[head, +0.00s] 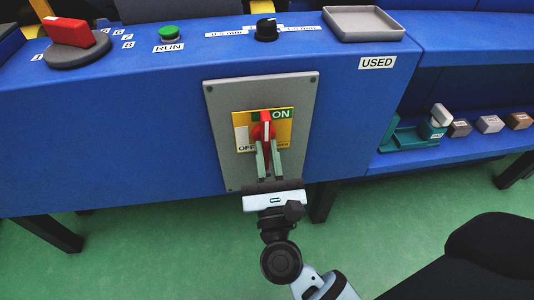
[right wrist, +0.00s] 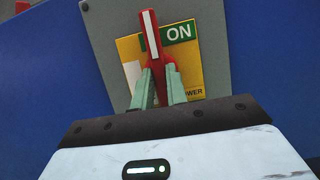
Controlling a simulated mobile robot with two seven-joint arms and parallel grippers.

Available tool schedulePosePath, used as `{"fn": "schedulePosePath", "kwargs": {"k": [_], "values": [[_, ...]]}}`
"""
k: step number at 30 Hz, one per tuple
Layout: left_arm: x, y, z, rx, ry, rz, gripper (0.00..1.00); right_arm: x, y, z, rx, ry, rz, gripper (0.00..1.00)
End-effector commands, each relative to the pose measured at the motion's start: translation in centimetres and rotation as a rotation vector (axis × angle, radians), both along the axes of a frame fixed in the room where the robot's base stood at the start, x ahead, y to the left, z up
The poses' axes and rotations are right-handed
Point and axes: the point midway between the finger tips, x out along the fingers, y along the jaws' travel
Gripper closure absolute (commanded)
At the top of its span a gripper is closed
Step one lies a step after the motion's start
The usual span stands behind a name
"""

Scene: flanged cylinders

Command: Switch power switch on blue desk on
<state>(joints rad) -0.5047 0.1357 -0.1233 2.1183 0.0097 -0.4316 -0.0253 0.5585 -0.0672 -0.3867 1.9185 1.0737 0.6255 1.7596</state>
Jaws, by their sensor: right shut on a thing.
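The power switch is a red rotary handle (head: 266,124) on a yellow plate (head: 284,126), fixed to a grey panel (head: 222,100) on the front of the blue desk (head: 150,130). In the head view the handle stands nearly upright, its white-striped tip by the green ON label. The OFF label is at the lower left. In the right wrist view the handle (right wrist: 150,40) tilts slightly left beside the ON label (right wrist: 181,32). My right gripper (head: 268,150) reaches up from below, its green fingers closed around the handle's lower part. My left gripper is not visible.
On the desk top are a red-handled selector (head: 68,32), a green RUN button (head: 169,33), a black knob (head: 266,28) and a grey tray (head: 362,23). A shelf on the right holds several small blocks (head: 490,124). A black object (head: 490,245) fills the lower right.

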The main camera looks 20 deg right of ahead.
Motion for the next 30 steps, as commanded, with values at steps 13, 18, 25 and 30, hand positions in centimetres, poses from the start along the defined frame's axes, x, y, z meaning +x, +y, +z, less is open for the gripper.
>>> {"fn": "schedulePosePath", "kwargs": {"k": [13, 18, 25, 30], "values": [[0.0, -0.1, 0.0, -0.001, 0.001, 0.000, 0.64, 0.0, 0.0, 0.0, 0.003, 0.001, 0.001, 0.64], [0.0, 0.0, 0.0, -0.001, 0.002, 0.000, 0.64, 0.0, 0.0, 0.0, 0.002, 0.000, 0.001, 0.64], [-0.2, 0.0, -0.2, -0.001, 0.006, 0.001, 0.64, -1.5, 0.4, -0.8, 0.001, 0.003, 0.001, 0.64], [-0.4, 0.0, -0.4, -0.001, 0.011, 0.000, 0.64, -3.9, 1.2, -1.9, 0.001, 0.004, 0.002, 0.64]]}}
